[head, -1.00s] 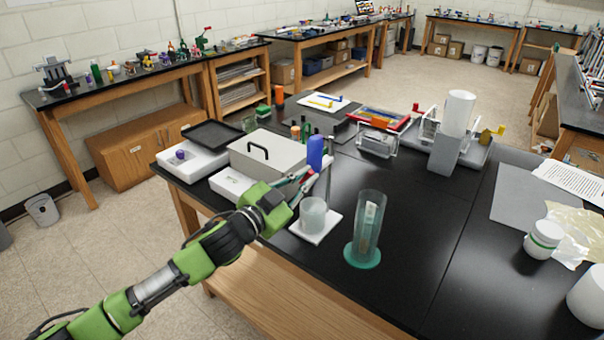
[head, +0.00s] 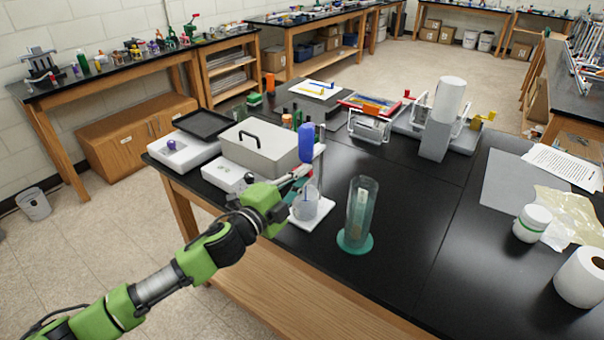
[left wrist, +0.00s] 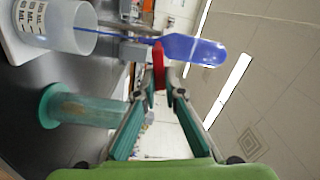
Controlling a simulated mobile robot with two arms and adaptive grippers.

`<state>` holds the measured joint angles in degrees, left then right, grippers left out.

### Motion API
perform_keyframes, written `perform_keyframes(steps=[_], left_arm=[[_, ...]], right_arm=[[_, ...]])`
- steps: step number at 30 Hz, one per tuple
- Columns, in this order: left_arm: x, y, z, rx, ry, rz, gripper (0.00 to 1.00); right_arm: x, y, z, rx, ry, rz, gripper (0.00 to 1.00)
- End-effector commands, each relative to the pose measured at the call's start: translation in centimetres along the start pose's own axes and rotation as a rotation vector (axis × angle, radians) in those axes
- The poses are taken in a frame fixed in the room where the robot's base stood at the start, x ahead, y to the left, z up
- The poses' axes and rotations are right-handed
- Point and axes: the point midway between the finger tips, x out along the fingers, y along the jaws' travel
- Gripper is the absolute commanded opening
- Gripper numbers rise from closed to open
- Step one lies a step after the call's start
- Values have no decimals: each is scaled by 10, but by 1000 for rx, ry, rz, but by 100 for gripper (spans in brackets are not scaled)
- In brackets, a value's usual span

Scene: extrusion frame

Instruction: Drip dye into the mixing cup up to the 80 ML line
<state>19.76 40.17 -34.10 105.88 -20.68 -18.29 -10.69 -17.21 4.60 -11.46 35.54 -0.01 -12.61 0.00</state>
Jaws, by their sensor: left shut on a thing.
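The mixing cup (head: 306,205) is a clear cup with printed volume marks, standing on a white base; it also shows in the left wrist view (left wrist: 58,25). My left gripper (head: 303,172) is shut on the blue-bulbed dropper (head: 306,142), just above the cup. In the left wrist view the dropper's bulb (left wrist: 196,50) lies beyond the fingertips (left wrist: 160,70), and its thin stem runs toward the cup. I cannot tell how deep the stem's tip reaches. A faint bluish tint shows in the cup, but the liquid level is too small to read. My right gripper is out of view.
A clear cylinder with a teal foot (head: 357,215) stands right of the cup. A grey lidded box (head: 262,150) and white trays are behind and left. A grey device with a white cylinder (head: 449,100) stands farther back.

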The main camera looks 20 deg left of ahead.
Motion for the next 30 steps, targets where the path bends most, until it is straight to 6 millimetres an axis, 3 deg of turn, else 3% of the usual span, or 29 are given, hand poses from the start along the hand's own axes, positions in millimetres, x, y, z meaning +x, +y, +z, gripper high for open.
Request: perform_keyframes(steps=[20, 21, 22, 30], left_arm=[[0, 3, 0, 61, 1, 1, 0], [0, 3, 0, 60, 1, 1, 17], [0, 3, 0, 60, 1, 1, 25], [0, 3, 0, 60, 0, 1, 26]], right_arm=[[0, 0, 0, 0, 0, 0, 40], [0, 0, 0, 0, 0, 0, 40], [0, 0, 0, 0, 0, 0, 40], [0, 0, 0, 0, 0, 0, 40]])
